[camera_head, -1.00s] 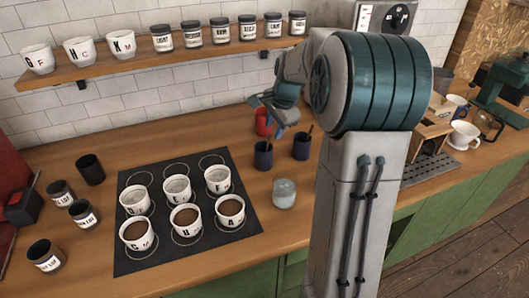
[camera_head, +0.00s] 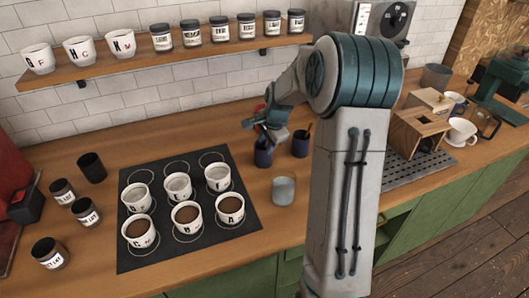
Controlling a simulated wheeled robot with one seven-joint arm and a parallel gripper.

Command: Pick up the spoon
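Two dark blue cups stand near the back of the counter, the left one (camera_head: 263,155) partly under my gripper and the right one (camera_head: 300,146) clear of it. A thin brown spoon handle (camera_head: 309,127) sticks up out of the right cup. Any handle in the left cup is hidden behind or between my fingers. My gripper (camera_head: 257,130) points down just above the left cup. Its fingers look spread apart, and I see nothing held between them. A red cup behind it is mostly covered by the gripper.
A glass (camera_head: 283,190) stands in front of the blue cups. A black mat (camera_head: 130,258) with several white lettered cups lies to the left. A shelf (camera_head: 140,75) with cups and jars runs above. A wooden box (camera_head: 418,137) and drip tray (camera_head: 405,177) are right of my arm.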

